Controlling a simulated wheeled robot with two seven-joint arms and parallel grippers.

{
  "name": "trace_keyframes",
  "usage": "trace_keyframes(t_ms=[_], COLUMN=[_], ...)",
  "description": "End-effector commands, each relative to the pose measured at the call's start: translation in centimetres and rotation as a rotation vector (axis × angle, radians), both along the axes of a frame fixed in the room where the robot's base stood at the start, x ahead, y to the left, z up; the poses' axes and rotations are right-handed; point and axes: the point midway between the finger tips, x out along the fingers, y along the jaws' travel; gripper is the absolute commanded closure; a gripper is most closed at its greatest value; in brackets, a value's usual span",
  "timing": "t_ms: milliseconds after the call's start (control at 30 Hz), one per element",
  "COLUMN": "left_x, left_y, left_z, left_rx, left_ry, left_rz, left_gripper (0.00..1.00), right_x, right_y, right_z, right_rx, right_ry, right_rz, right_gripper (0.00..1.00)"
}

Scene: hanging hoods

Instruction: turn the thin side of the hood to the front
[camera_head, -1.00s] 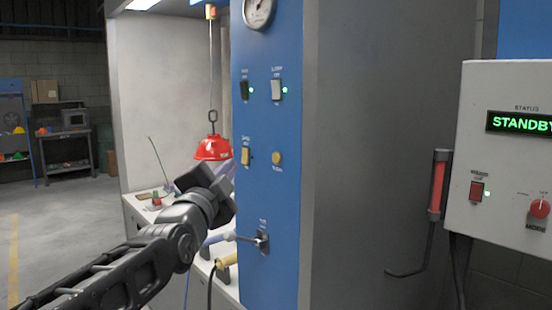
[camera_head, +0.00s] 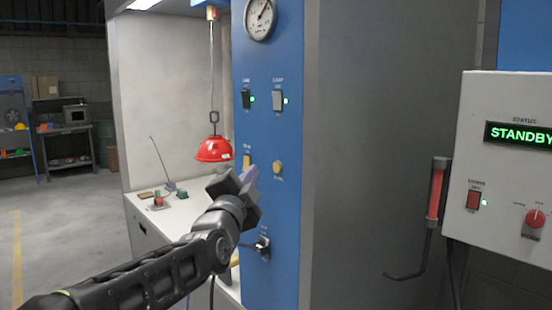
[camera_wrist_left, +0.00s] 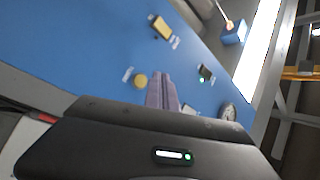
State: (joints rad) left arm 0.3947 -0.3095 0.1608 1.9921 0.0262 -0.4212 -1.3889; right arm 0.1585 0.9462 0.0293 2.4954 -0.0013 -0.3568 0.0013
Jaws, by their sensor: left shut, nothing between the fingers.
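The red dome-shaped hood (camera_head: 214,149) hangs from a cable and hook inside the booth, above the white bench. I cannot tell which of its sides is the thin one. My left gripper (camera_head: 251,172) is right of the hood and below it, in front of the blue panel, apart from the hood. Its purple fingers (camera_wrist_left: 162,92) are shut with nothing between them. In the left wrist view they point at the blue panel, close to a round yellow button (camera_wrist_left: 140,80). The hood cannot be made out in that view. My right gripper is not in view.
The blue panel (camera_head: 268,60) carries switches, a gauge (camera_head: 260,18) and a lever handle (camera_head: 262,245). Small items lie on the white bench (camera_head: 187,212). A control box (camera_head: 500,165) reading STANDBY is on the right. Open floor lies left.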

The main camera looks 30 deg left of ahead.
Motion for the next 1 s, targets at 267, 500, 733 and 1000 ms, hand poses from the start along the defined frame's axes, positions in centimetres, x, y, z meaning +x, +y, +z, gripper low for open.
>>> trace_keyframes(t_ms=[267, 500, 733, 1000], left_x=[2.8, 3.2, 3.2, 3.2], left_y=[-0.8, -0.9, -0.9, -0.9], left_z=[0.1, 0.0, 0.0, -0.1], left_rx=[-0.001, 0.0, 0.0, 0.0], left_ry=[0.003, 0.0, 0.0, 0.0], left_rz=[0.001, 0.002, 0.002, 0.002], left_gripper=[1.0, 1.0, 1.0, 1.0], right_x=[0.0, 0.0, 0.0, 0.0], right_y=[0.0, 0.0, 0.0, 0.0], right_z=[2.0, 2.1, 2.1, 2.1], right_rx=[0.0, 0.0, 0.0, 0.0], right_ry=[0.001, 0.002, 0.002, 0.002], right_rz=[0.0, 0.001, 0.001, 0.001], right_gripper=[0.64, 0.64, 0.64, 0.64])
